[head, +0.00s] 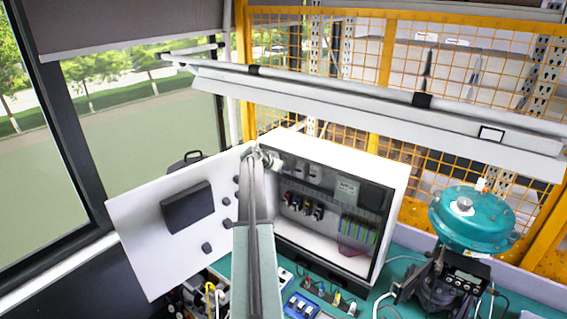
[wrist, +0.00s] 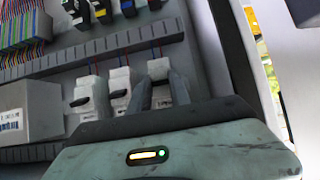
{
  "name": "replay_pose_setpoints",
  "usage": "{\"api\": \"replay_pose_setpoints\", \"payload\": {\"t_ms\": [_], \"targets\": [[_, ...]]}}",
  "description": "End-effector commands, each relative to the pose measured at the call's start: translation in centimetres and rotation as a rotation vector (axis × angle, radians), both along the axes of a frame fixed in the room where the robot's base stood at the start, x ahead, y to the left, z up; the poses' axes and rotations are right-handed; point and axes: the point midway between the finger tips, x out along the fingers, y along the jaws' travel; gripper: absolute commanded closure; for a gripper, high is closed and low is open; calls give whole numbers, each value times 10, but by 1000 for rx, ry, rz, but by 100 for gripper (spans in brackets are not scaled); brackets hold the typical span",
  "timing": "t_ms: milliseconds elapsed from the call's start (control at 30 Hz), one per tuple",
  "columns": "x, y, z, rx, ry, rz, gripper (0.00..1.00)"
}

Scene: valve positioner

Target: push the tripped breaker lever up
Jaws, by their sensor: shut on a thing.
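A row of white breakers is mounted in the open cabinet (head: 400,165). In the wrist view, the left breaker (wrist: 90,85) and the middle breaker (wrist: 119,78) show dark levers. The right breaker (wrist: 158,68) is partly covered by my gripper (wrist: 160,85). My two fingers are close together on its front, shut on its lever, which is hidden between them. In the head view my gripper (head: 270,160) reaches into the upper left of the cabinet. I cannot tell the lever's position.
The cabinet door (head: 135,220) stands open to the left, close to my arm. Inside are a wiring duct (wrist: 100,52), a grey box (wrist: 30,112) and coloured terminals (wrist: 38,22). A teal valve actuator (head: 470,215) stands at the right. A light bar (head: 360,105) hangs above.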

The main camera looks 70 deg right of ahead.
Motion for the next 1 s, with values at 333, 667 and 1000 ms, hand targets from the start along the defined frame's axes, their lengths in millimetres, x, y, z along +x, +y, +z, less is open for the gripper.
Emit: {"api": "replay_pose_setpoints", "payload": {"t_ms": [333, 667, 1000], "targets": [[-1, -3, 3, 11, -1, 3, 100], [-2, -2, 2, 12, -2, 1, 55], [0, 4, 8, 14, -3, 1, 55]]}}
